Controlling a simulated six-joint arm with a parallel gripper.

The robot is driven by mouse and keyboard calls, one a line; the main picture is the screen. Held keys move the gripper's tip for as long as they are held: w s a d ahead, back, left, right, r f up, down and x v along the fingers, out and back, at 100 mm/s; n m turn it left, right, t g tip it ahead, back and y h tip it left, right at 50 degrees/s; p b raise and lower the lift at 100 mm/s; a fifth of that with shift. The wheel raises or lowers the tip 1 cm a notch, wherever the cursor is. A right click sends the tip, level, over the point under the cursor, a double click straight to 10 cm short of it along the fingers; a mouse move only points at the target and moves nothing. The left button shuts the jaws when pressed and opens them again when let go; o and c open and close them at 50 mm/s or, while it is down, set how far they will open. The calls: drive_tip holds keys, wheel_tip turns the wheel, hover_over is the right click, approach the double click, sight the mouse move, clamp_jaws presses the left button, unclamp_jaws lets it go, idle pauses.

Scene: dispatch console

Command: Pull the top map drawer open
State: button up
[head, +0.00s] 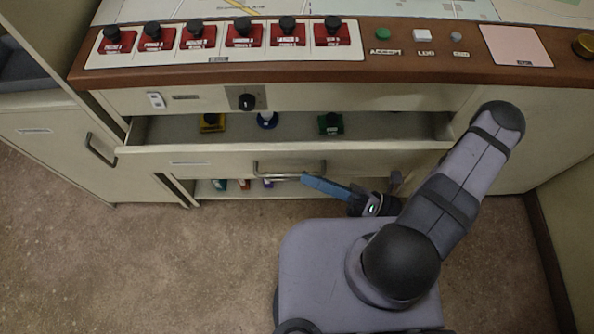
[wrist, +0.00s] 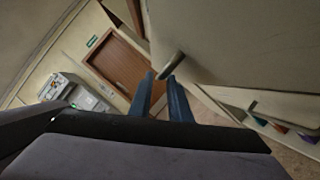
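The top map drawer (head: 190,164) is pulled out under the console in the head view, its inside showing. Its metal bar handle (head: 272,173) is on the front panel; part of the handle also shows in the wrist view (wrist: 174,63). My gripper (head: 306,179) reaches the right part of this handle from the front right. In the wrist view its two blue fingers (wrist: 161,78) have a narrow gap, with the bar between their tips; they look shut on it. The exact contact is partly hidden.
The drawer holds a yellow item (head: 212,123), a blue item (head: 267,120) and a green item (head: 330,124). Below is an open compartment with small coloured items (head: 244,184). A cabinet (head: 60,140) stands at left. The carpet (head: 130,260) at front left is clear.

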sight(297, 174)
drive_tip(key=shift+x, duration=2.1)
drive_tip(key=shift+c, duration=0.3)
clamp_jaws()
